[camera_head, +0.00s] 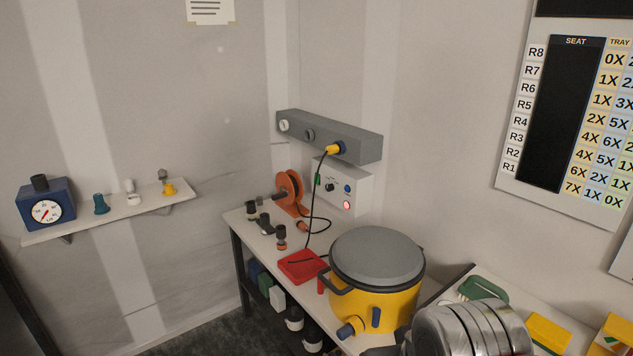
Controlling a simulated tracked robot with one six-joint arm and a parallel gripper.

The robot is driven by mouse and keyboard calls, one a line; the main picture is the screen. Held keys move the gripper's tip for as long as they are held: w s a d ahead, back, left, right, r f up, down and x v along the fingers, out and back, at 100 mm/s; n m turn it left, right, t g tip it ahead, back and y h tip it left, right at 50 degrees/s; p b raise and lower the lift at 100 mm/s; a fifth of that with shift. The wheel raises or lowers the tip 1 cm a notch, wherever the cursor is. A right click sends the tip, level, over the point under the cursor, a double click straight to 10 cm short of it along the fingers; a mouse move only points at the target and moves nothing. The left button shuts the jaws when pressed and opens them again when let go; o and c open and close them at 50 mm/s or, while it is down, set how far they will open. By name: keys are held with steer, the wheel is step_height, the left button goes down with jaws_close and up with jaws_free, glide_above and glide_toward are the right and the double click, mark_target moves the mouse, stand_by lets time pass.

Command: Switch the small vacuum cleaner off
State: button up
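A yellow drum-shaped machine with a grey lid (378,290), which looks like the small vacuum cleaner, stands upright on the bench. It has a dark side handle (338,283), a blue-and-yellow spout (350,327) low at the front and a blue upright piece (376,317) on its side. I cannot tell which part is its switch, or whether it is running. A white control box (343,190) on the wall behind has a black knob, a blue knob and a red lit button (346,205). My gripper is not visible.
A grey wall rail (325,137) holds a yellow plug (333,149) with a black cable hanging to the bench. A red tray (302,266), an orange reel (289,190) and small dark fittings stand left of the drum. A silver ringed cylinder, probably my arm, covers the front right.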

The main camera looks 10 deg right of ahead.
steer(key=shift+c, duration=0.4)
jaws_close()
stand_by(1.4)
